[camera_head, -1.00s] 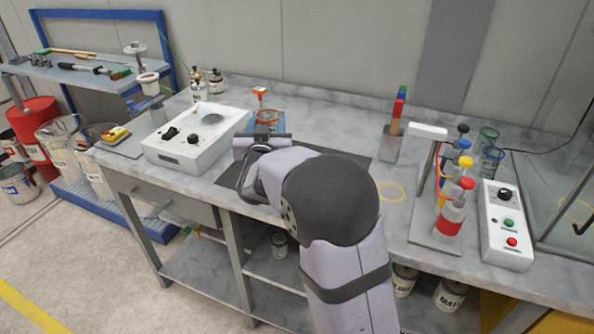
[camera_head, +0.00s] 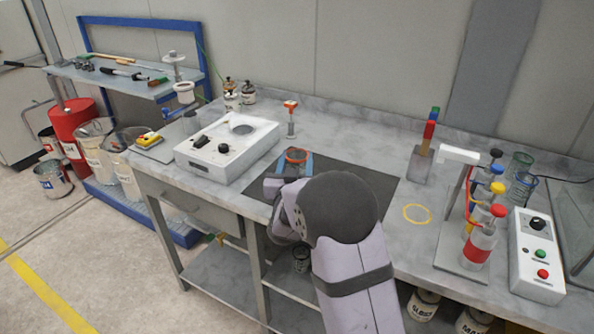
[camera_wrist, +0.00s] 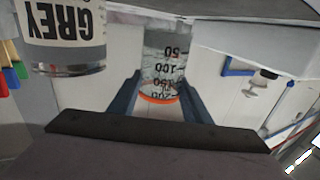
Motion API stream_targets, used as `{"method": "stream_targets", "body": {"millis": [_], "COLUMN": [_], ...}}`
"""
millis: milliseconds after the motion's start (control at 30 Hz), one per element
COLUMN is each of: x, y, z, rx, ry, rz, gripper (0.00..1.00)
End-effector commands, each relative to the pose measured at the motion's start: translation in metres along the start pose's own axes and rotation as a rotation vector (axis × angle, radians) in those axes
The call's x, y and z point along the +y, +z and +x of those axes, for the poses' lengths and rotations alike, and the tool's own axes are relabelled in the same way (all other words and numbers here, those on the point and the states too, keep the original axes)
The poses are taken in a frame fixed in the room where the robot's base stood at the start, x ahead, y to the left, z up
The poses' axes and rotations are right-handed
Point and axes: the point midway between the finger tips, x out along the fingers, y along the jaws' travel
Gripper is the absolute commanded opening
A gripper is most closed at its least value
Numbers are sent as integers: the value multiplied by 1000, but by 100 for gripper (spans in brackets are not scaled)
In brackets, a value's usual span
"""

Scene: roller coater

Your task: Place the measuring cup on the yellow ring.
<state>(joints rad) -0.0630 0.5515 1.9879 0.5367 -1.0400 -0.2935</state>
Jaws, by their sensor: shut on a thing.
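The measuring cup (camera_head: 296,155) is clear with an orange rim. In the camera_head view it is in my gripper (camera_head: 297,165) above the dark mat, rim up. In the camera_wrist view, which is upside down, the cup (camera_wrist: 162,70) with its black scale marks is between the two blue fingers of my gripper (camera_wrist: 161,82), shut on it. My arm hides the cup's lower part in the camera_head view. The yellow ring (camera_head: 417,205) lies flat on the bench, right of the mat, and is empty.
The dark mat (camera_head: 365,182) lies left of the ring. Right of the ring stands a rack with coloured-cap bottles (camera_head: 480,240); behind it is a block holder (camera_head: 420,165). A white device (camera_head: 228,147) stands left. A jar labelled GREY (camera_wrist: 68,35) shows in the wrist view.

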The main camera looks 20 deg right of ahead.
Motion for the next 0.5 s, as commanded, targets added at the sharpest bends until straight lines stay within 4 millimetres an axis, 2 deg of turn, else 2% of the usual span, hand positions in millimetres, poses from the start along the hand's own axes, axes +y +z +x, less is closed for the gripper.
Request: {"method": "stream_targets", "body": {"millis": [300,500], "x": [0,0], "y": [33,36], "z": [0,0], "rx": [-2,0], "ry": [0,-1], "rz": [0,0], "gripper": [21,21]}}
